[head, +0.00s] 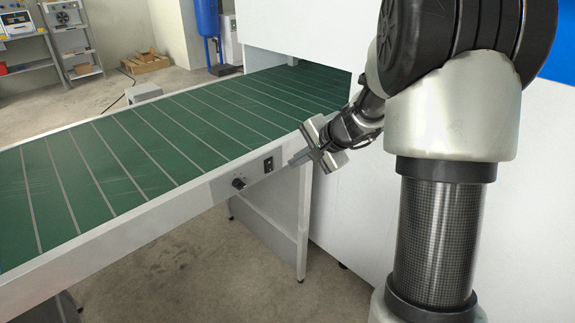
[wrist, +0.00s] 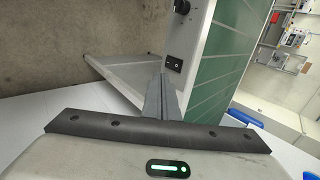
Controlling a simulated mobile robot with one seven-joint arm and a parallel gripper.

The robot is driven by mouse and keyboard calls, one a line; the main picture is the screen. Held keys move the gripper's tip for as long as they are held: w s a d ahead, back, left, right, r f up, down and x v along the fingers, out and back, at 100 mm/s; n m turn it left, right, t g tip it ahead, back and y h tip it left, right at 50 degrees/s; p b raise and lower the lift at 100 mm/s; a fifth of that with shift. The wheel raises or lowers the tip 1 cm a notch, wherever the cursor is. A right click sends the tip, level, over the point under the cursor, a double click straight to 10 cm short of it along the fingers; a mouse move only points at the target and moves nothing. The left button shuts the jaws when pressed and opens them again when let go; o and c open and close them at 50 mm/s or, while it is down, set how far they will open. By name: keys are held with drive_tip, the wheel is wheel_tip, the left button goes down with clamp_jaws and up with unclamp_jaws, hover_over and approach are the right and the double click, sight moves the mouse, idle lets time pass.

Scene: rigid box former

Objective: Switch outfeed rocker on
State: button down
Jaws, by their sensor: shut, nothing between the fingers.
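The outfeed rocker (head: 268,165) is a small black switch on the side rail of the green conveyor (head: 150,140). It also shows in the wrist view (wrist: 174,64), just beyond my fingertips. A black knob (head: 239,183) sits on the same rail to its left; it is at the top in the wrist view (wrist: 182,7). My gripper (head: 292,162) is shut and empty, its fingertips pointing at the rail just right of the rocker. I cannot tell whether the tips touch the rail. The rocker's on or off position is too small to make out.
The white machine housing (head: 350,190) stands right of the rail, close to my arm. A conveyor leg frame (head: 270,225) is below the rail. Shelves (head: 70,40) and a blue cylinder (head: 207,18) stand far behind. The floor in front of the conveyor is clear.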

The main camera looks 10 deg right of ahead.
drive_tip(key=v, duration=0.3)
drive_tip(key=shift+s+d+r, duration=0.15)
drive_tip(key=shift+s+r, duration=0.05)
drive_tip(key=shift+d+p, duration=0.1)
drive_tip(key=shift+p, duration=0.6)
drive_tip(key=shift+s+f+p, duration=0.1)
drive_tip(key=shift+f+p, duration=0.55)
drive_tip(key=shift+p, duration=0.05)
